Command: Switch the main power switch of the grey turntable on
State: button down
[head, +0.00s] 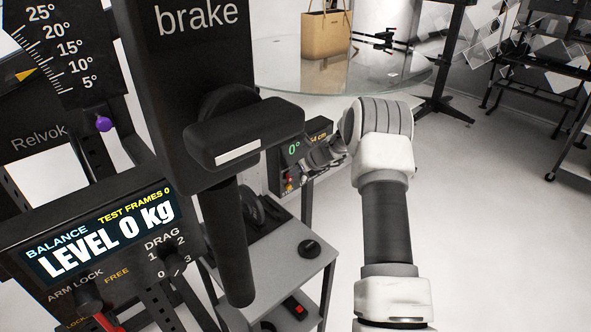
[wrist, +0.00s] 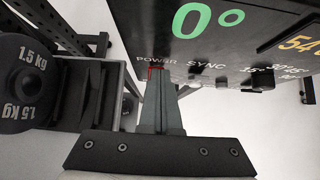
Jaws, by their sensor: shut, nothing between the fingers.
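The turntable's dark control box (head: 318,132) stands just below the round glass top (head: 285,84) in the head view. In the wrist view the box (wrist: 240,45) fills the upper right and shows a green 0° readout. A small red power switch (wrist: 151,72) sits beneath the POWER label, partly hidden by my fingertips. My gripper (wrist: 160,80) is shut and empty, with its tips at the switch; I cannot tell whether they touch it. The switch's position is not readable. In the head view my gripper (head: 322,157) is at the front of the box.
A tan bag (head: 326,34) stands on the glass top. A black brake column with a handle (head: 243,132) blocks part of the head view. Weight plates (wrist: 28,82) are close on the left in the wrist view. A grey shelf cart (head: 275,262) stands below.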

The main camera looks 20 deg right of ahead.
jog(key=shift+r+p, duration=0.7)
jog(key=shift+r, duration=0.1)
jog(key=shift+s+d, duration=0.1)
